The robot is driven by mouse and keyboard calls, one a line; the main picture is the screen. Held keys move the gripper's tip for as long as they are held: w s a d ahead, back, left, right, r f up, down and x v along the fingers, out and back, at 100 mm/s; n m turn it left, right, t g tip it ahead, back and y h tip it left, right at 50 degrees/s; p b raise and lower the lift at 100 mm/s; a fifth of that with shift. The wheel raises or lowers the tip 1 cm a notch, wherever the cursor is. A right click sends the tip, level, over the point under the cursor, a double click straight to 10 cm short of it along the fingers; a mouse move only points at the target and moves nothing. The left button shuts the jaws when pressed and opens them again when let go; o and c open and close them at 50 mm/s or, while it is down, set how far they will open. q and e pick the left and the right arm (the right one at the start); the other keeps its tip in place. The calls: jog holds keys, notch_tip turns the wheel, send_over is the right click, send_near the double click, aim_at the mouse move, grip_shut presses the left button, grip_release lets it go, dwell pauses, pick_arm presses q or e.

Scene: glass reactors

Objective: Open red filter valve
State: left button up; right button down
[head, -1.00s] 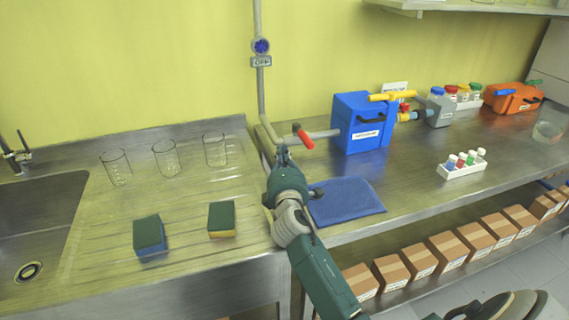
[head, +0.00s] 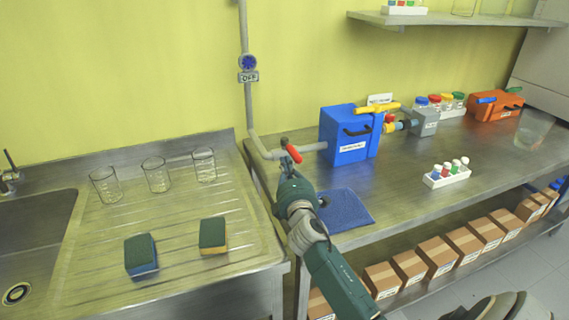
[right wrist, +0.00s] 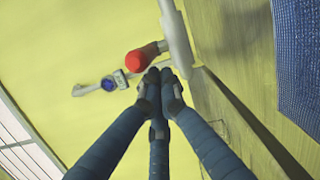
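The red valve handle (head: 294,154) sits on the grey pipe (head: 312,147) left of the blue filter box (head: 345,134), slanting down to the right. My right gripper (head: 285,162) is just left of and below the handle. In the right wrist view, the right gripper's fingers (right wrist: 160,80) are drawn together with nothing visible between them. The red handle (right wrist: 136,61) shows end-on just beyond and left of the fingertips. I cannot tell whether they touch. My left gripper is not in view.
A blue cloth (head: 345,209) lies near the bench's front edge, beside my right arm. Two sponges (head: 213,235) and three beakers (head: 156,174) stand on the drainboard to the left. A vial rack (head: 447,176) stands farther right. A blue round valve marked OFF (head: 247,62) is on the wall pipe.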

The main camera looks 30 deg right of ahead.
jog(key=shift+s+d+n+t+y+p, duration=0.2)
jog(key=shift+d+n+t+y+p, duration=0.15)
jog(key=shift+y, duration=0.25)
